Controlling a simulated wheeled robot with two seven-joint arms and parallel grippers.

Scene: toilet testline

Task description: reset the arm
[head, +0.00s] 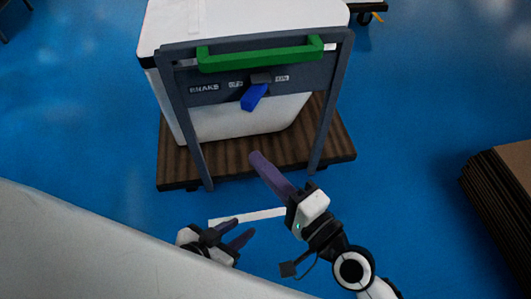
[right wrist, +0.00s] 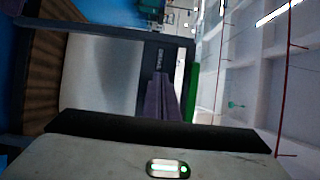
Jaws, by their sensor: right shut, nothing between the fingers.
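My right gripper (head: 256,157) is shut and empty, its purple fingers together and pointing up toward the cart in the head view. Its closed fingers also show in the right wrist view (right wrist: 162,85), with the cart behind them. My left gripper (head: 246,229) is lower and to the left, with its two purple fingers apart and nothing seen between them. A light grey surface partly hides the left arm. The right arm (head: 352,268) comes in from the bottom right.
A cart with a white box (head: 250,118), grey frame (head: 340,85), green handle (head: 260,58), blue lever (head: 254,97) and brown base (head: 335,142) stands ahead. A white strip (head: 262,214) lies on the blue floor. Stacked brown boards (head: 490,195) are at right. Floor between is open.

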